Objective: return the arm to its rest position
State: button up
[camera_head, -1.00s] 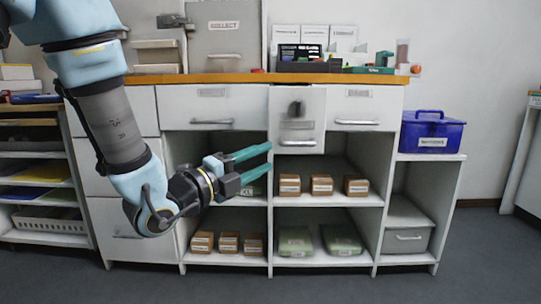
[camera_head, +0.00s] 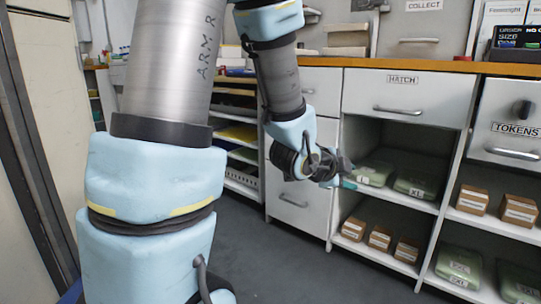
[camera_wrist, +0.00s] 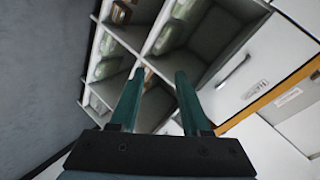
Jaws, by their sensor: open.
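My gripper (camera_wrist: 158,95) shows two teal fingers spread apart with nothing between them in the wrist view. In the head view my gripper (camera_head: 348,174) hangs in front of the left side of the shelf unit, near the upper left compartment. It is partly foreshortened there, and only a bit of teal finger shows. My arm comes down from the top of the picture, bent at the elbow, with its wrist beside the white cabinet door. My column and upper arm fill the left part of the head view.
The white shelf unit (camera_head: 439,178) has open compartments with green packs (camera_head: 415,186) and small brown boxes (camera_head: 380,238). Above are the HATCH drawer (camera_head: 408,98) and the TOKENS drawer (camera_head: 513,131). A wooden counter (camera_head: 440,66) runs on top. Grey floor (camera_head: 300,270) in front is clear.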

jog(key=a+f+n+g+y, duration=0.1)
jog(key=a+f+n+y, duration=0.2)
jog(key=a+n, duration=0.4)
jog(key=a+f+n+g+y, duration=0.15)
jog(key=a+n+y, duration=0.25)
jog(key=a, duration=0.6)
jog(key=s+a+f+n+g+y, duration=0.2)
jog(key=s+a+n+g, duration=0.2)
jog(key=s+a+n, duration=0.4)
notch_tip(320, 180, up, 38)
jog(key=a+n+p, duration=0.1)
jog(key=p, duration=3.7)
jog(key=shift+s+n, duration=0.15)
jog(key=shift+n, duration=0.25)
